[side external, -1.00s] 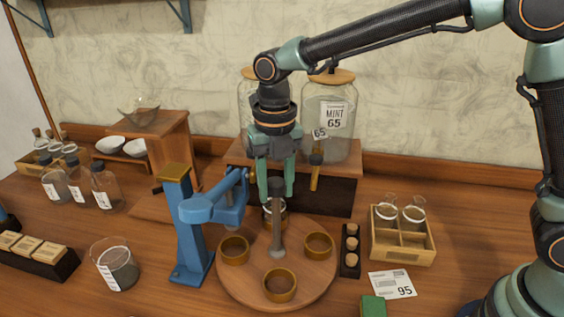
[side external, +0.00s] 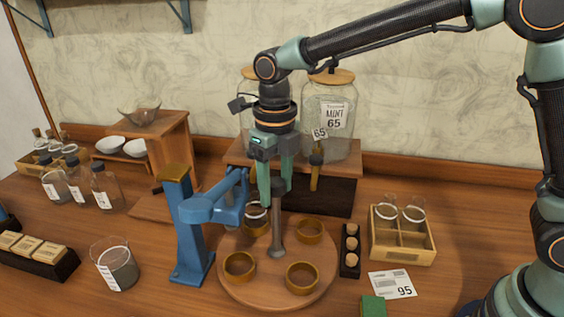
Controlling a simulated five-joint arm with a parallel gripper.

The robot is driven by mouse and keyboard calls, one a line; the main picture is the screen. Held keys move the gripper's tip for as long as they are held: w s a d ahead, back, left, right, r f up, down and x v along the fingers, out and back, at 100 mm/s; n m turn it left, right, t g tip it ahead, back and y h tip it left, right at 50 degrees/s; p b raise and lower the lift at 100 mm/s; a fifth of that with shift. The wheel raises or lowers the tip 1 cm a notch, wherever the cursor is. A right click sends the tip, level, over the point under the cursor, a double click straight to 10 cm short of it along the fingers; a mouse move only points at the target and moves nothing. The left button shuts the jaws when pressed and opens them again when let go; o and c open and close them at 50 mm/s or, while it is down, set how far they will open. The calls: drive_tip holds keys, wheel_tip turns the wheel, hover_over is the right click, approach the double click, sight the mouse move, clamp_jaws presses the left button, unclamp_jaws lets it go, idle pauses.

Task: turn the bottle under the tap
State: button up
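A round wooden turntable (side external: 270,293) stands on the counter with several brass ring holders near its edge and a grey upright post (side external: 277,235) at its middle. My gripper (side external: 276,188) points down with its fingers at the top of the post and appears shut on it. A small glass bottle with a pale label band (side external: 256,211) is in the back-left ring, partly hidden by my gripper. The other rings look empty. The tap (side external: 316,170) hangs from the mint jar (side external: 330,125), behind and right of the bottle; the bottle is not under this tap.
A blue stand with a side arm (side external: 191,235) is close at the turntable's left, its arm near the bottle. A second jar is mostly hidden behind my gripper. A wooden crate with glasses (side external: 402,252) and a dark corked rack (side external: 350,250) stand right. A beaker (side external: 116,268) is left.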

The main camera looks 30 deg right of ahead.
drive_tip(key=o, duration=0.5)
drive_tip(key=shift+r, duration=3.5)
